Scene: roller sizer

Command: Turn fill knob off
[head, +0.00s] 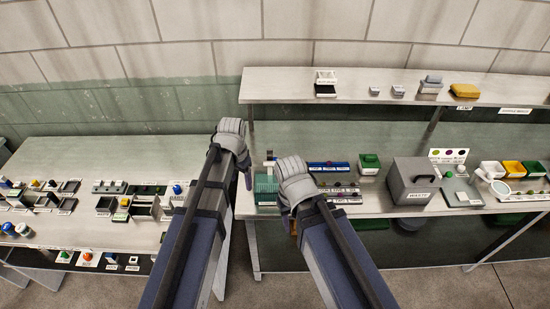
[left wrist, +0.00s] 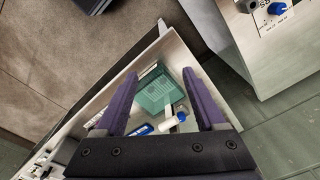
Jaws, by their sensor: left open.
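A blue knob (left wrist: 277,9) on a white labelled panel shows at the top right of the left wrist view. A blue knob on the right end of the left bench (head: 177,189) shows in the head view; I cannot read which knob is the fill knob. My left gripper (head: 247,178) hangs over the gap between the benches, near the right bench's left end. In the left wrist view its purple fingers (left wrist: 160,76) are spread and empty, apart from the knob.
A green ribbed box (head: 266,188) sits at the right bench's left end, close to both grippers. A grey waste bin (head: 412,181) stands farther right. A shelf (head: 390,98) runs above the right bench. The left bench (head: 130,232) carries several small knobs and trays.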

